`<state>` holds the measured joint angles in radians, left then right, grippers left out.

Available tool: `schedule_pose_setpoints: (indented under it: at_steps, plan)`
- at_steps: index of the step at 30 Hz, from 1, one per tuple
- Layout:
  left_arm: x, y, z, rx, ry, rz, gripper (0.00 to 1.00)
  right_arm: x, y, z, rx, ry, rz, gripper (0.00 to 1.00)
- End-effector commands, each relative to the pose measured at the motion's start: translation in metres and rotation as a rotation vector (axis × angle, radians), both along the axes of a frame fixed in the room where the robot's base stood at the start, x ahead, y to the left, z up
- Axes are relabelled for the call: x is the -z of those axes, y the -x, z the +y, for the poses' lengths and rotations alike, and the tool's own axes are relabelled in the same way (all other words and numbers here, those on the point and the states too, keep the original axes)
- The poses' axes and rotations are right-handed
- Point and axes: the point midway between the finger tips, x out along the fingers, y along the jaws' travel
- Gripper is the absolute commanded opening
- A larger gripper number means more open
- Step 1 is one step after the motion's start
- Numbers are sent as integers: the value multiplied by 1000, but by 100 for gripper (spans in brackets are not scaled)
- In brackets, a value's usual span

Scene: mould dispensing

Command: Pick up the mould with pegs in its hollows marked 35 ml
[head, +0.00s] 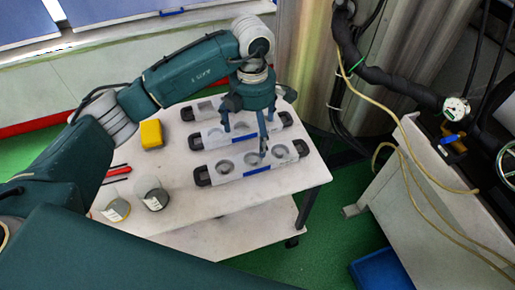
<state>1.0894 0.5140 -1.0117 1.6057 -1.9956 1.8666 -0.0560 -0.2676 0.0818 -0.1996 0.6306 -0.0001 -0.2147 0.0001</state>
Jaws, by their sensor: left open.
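Three pale moulds with dark end handles and round hollows lie in a row on a white table (190,225). The front mould (237,175) shows three hollows and a blue label strip. The middle mould (207,141) and the back mould (203,107) are partly hidden by my left gripper. I cannot read any volume mark or tell which hollows hold pegs. My left gripper (245,142) is open and points down over the middle and front moulds, with one finger in front of the front mould's hollows. Whether it touches a mould is unclear. My right gripper is not in view.
A yellow block (151,134), a dark cup (155,197), a yellowish labelled cup (115,208) and red-and-black tools (118,172) are on the table's left. A machine with hoses (420,190) stands right. A blue bin (382,270) is on the green floor.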

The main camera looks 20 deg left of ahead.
Motion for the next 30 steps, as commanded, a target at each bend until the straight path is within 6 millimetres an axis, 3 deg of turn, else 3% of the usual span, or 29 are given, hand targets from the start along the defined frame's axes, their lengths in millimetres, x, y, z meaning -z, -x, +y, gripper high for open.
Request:
schedule_pose_setpoints:
  at_steps: [6,12,16,23,30]
  plan:
    - [35,2,0,0,0,6,99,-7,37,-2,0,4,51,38]
    - [51,1,0,1,1,2,99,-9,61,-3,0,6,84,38]
    - [65,3,3,-1,0,6,99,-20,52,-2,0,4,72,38]
    - [97,3,5,1,1,3,99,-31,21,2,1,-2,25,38]
    - [102,2,5,2,1,0,99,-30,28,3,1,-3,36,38]
